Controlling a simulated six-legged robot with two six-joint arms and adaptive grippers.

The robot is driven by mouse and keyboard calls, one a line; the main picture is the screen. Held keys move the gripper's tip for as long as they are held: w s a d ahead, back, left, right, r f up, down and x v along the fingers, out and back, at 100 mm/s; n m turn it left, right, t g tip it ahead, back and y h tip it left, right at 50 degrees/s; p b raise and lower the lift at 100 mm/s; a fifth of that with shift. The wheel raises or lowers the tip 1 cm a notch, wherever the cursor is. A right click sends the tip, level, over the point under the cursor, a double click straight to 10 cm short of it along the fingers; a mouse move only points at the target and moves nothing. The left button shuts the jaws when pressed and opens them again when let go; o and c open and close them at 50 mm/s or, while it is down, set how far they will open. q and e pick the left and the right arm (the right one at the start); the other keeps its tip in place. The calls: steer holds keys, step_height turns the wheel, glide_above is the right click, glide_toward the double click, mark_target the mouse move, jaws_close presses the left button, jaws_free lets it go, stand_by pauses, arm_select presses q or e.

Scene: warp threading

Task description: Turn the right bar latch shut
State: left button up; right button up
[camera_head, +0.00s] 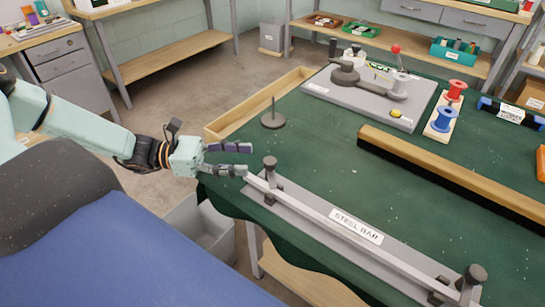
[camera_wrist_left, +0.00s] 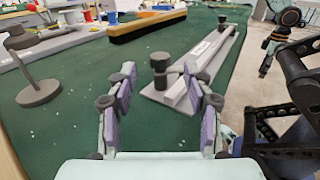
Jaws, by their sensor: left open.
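The steel bar (camera_head: 320,222), a long pale bar with a "STEEL BAR" label, lies on a grey base plate along the green table's front edge. A dark-knobbed latch, the right bar latch (camera_head: 473,273), stands at its right end; its turn angle is unclear. It appears small at the far end in the left wrist view (camera_wrist_left: 222,20). The left bar latch (camera_head: 270,165) stands at the near end, also seen in the wrist view (camera_wrist_left: 160,62). My left gripper (camera_head: 240,159) is open and empty beside the left latch.
A dark post on a round base (camera_head: 273,122) stands behind my left gripper. A long wooden brush (camera_head: 450,170) lies behind the bar. A grey board with a dark arm (camera_head: 385,85) and a stand of spools (camera_head: 445,120) sit farther back. Green cloth between bar and brush is clear.

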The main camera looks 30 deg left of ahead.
mark_target(269, 160)
arm_select(q)
steer(key=b+x, duration=0.1)
steer(key=x, duration=0.1)
steer(key=b+x, duration=0.1)
steer(key=x, duration=0.1)
steer(key=b+x, duration=0.1)
steer(key=x, duration=0.1)
steer(key=shift+d+f+b, duration=0.1)
steer(key=shift+f+b, duration=0.15)
steer(key=shift+b, duration=0.1)
steer(key=shift+d+r, duration=0.15)
steer(key=shift+d, duration=0.25)
steer(key=shift+w+a, duration=0.15)
steer(key=shift+w, duration=0.15)
steer(key=shift+s, duration=0.2)
steer(key=c, duration=0.4)
steer(key=shift+w, duration=0.15)
steer(key=c, duration=0.3)
jaws_close()
